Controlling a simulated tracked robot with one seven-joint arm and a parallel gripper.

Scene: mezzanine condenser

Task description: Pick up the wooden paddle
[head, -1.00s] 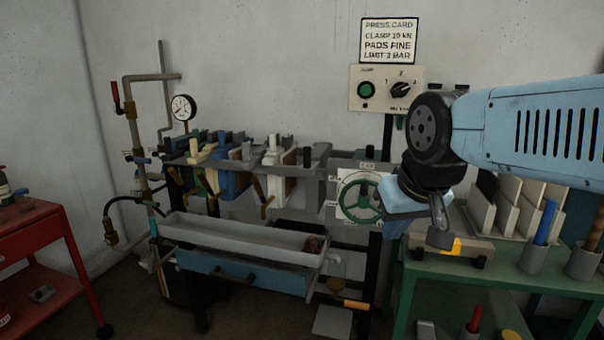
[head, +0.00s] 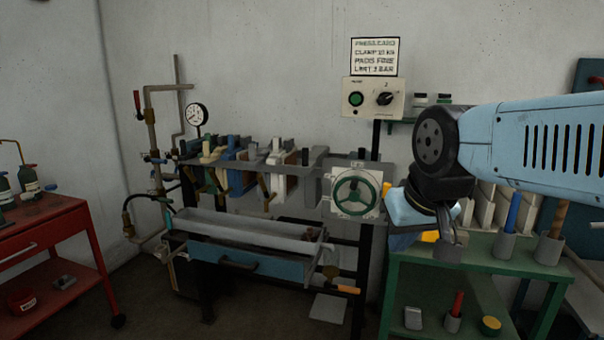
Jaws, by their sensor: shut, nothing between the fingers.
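No paddle can be made out with certainty. A brown wooden stick (head: 560,217) stands upright in a grey cup (head: 549,250) on the green bench at the right; its lower end is hidden in the cup. An orange-brown handle (head: 347,289) juts out below the press trough. My gripper (head: 449,250) points down in front of the green bench's left part, left of the stick and apart from it. It is shut and empty. My arm covers part of the bench's back.
A green bench (head: 470,262) holds a blue-handled tool (head: 513,212) in another cup and pale plates (head: 485,208). A filter press with a green handwheel (head: 355,197) and a grey trough (head: 250,236) stands at centre. A red cart (head: 45,228) is at left. Floor between is clear.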

